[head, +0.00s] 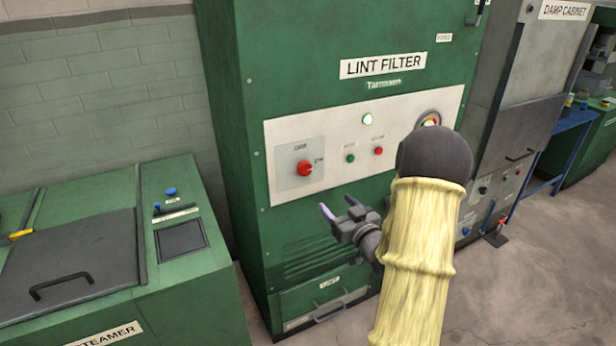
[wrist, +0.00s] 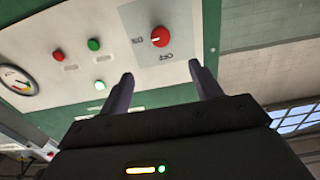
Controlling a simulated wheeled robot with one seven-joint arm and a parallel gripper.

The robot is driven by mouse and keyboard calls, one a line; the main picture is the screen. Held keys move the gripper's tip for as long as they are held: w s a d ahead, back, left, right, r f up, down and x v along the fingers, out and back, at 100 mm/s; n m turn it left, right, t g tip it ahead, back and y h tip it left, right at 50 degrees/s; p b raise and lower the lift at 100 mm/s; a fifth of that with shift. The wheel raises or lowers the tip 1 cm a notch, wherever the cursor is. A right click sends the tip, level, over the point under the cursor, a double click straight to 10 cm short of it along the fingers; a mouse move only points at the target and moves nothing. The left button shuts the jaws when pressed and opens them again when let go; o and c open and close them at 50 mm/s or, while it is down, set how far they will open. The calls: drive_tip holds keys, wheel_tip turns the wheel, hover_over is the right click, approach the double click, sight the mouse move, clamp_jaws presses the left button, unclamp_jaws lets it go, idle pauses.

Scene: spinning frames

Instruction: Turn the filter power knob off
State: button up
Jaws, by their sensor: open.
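The red filter power knob (head: 304,168) sits on a grey plate at the left of the white control panel (head: 285,133) of the green lint filter cabinet (head: 300,235). Its white pointer mark is toward the right in the head view. My gripper (head: 340,210) is open and empty, below and to the right of the knob and apart from it. In the wrist view the knob (wrist: 160,37) shows beyond and between the two fingertips of my gripper (wrist: 160,75). Nothing hides the knob in either view.
The panel also has a green button (head: 350,158), a red button (head: 378,151), a lit lamp (head: 367,119) and a gauge (head: 428,119), partly behind my arm. A steamer (head: 175,225) stands at left. A drawer handle (head: 330,313) sticks out below.

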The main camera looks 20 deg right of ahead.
sight(306, 171)
drive_tip(key=shift+w, duration=0.1)
drive_tip(key=w+p, duration=0.1)
drive_tip(key=w, duration=0.4)
drive_tip(key=w+p, duration=0.2)
drive_tip(key=w, duration=0.4)
drive_tip(key=w+p, duration=0.1)
drive_tip(key=w, duration=0.5)
drive_tip(key=shift+w+a, duration=0.15)
drive_tip(key=shift+a, duration=0.2)
drive_tip(key=c, duration=1)
